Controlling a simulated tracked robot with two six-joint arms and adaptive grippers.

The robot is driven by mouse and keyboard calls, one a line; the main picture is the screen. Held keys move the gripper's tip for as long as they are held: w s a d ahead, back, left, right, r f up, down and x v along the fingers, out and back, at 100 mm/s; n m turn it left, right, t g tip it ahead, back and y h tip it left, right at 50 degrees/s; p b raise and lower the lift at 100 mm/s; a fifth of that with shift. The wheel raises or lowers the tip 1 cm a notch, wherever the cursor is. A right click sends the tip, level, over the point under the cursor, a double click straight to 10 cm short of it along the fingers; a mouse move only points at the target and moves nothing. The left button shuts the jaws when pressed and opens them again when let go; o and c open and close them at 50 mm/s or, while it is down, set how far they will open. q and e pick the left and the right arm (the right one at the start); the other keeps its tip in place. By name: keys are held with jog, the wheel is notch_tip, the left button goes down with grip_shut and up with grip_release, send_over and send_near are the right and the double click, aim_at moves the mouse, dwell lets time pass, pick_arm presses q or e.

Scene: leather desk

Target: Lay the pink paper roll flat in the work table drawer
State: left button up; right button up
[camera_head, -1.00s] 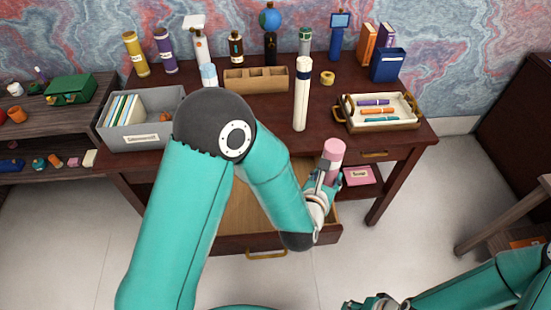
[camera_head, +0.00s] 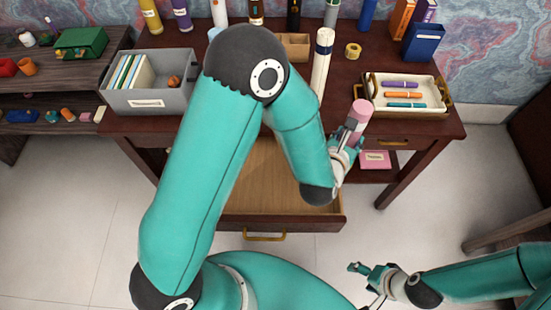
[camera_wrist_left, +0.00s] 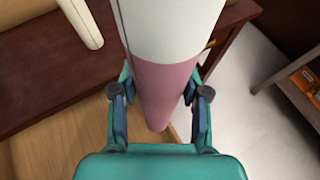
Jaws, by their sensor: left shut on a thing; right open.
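The pink paper roll (camera_head: 358,116) has a pale band and stands tilted in my left gripper (camera_head: 347,147), which is shut on it. In the left wrist view the roll (camera_wrist_left: 168,88) is between both fingers (camera_wrist_left: 160,112), its white part nearest the camera. The work table drawer (camera_head: 270,190) is pulled open below the table top, with a bare wooden floor where visible. The roll is held above the right side of the drawer. My left arm covers part of the drawer. My right gripper (camera_head: 368,285) is open and empty, low over the floor.
A tray of pens (camera_head: 445,105) sits at the right, a grey file box (camera_head: 178,98) at the left. A pink box (camera_head: 375,160) lies on the lower shelf.

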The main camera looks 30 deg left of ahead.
pick_arm(q)
jog(key=s+a+f+m+g+y+b, duration=0.4)
jog(key=a+f, duration=0.3)
jog(key=a, duration=0.1)
jog(key=s+a+f+m+g+y+b, duration=0.4)
jog(key=a+f, duration=0.3)
jog(key=a, duration=0.2)
jog(key=shift+m+g+b, duration=0.3)
jog(key=shift+m+b, duration=0.5)
jog(key=shift+r, duration=0.1)
